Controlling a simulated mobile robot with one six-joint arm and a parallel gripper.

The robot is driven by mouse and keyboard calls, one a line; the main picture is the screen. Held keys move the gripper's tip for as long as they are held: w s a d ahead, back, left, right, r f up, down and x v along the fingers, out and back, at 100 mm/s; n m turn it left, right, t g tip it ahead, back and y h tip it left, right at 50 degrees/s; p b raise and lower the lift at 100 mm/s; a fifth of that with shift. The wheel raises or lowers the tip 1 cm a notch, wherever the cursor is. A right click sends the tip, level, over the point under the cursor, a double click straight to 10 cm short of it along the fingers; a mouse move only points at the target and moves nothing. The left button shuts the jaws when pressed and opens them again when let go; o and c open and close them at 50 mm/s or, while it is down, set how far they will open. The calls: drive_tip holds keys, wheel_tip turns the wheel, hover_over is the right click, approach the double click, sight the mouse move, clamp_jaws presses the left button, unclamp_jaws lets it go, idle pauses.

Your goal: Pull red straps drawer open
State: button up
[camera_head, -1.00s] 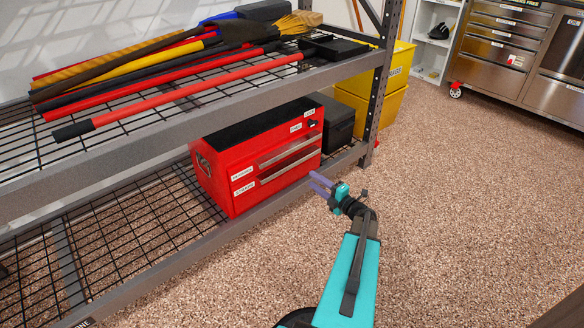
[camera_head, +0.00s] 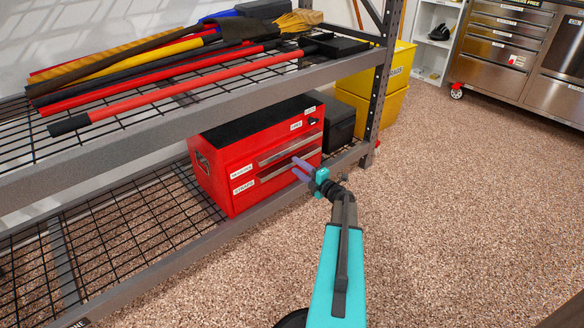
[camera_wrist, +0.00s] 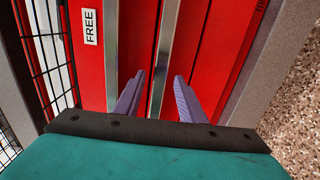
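A red toolbox (camera_head: 215,165) with a black top stands on the lower wire shelf. Its front has two long silver drawer handles, the upper handle (camera_head: 285,151) and the lower handle (camera_head: 275,174). The lower drawer's label (camera_head: 243,186) appears to read STRAPS. My gripper (camera_head: 297,167) is open and empty in front of the lower handle, near its right part. In the wrist view, the lower handle (camera_wrist: 166,40) runs between the two purple fingers (camera_wrist: 159,76). The upper handle (camera_wrist: 114,50) lies left of them. Contact cannot be told. Both drawers look shut.
The upper shelf (camera_head: 200,110) overhangs the toolbox and carries long-handled tools. A dark case (camera_head: 338,120) sits right of the toolbox, beside a shelf post (camera_head: 375,110). Yellow bins (camera_head: 385,105) stand behind. The speckled floor (camera_head: 460,220) at right is clear.

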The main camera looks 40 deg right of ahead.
sight(293, 165)
drive_tip(key=shift+w+d+b, duration=0.1)
drive_tip(key=shift+w+b, duration=0.3)
drive_tip(key=shift+w, duration=1.4)
clamp_jaws()
drive_tip(key=shift+a, duration=0.25)
